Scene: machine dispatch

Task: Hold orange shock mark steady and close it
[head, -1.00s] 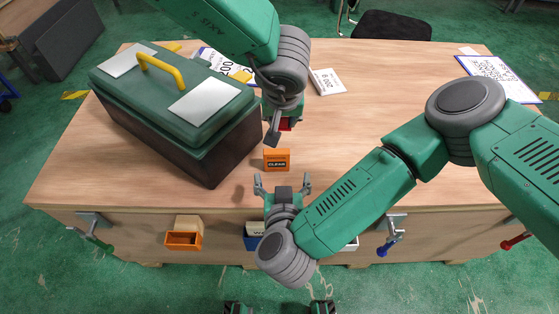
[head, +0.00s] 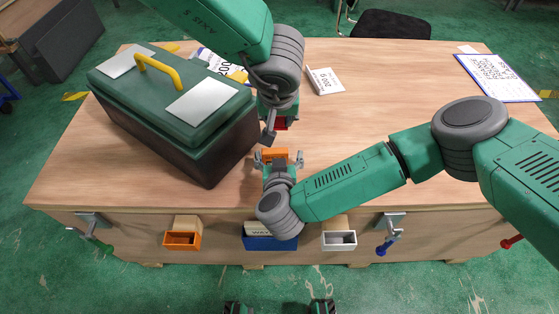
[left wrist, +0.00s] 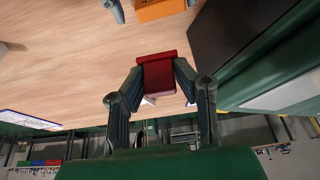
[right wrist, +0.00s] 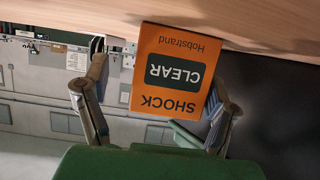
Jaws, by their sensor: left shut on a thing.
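The orange shock mark (head: 274,153), a small orange block, stands on the wooden table near its front edge. In the right wrist view the mark (right wrist: 170,72) shows upside-down lettering, SHOCK, CLEAR and Hobstrand. My right gripper (head: 279,159) is open in front of it, its fingers spread to either side. In the right wrist view the right-hand finger is close to the mark and a gap shows at the left finger; contact is unclear. My left gripper (head: 275,127) is shut on a small red block (left wrist: 157,72), behind the mark. The orange mark (left wrist: 160,8) is partly cut off there.
A green toolbox (head: 185,110) with a yellow handle stands close on the left. A white card (head: 325,81) and a clipboard (head: 497,77) lie farther back. Orange (head: 182,240), blue (head: 270,243) and white (head: 339,240) bins line the table front. The table's right middle is clear.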

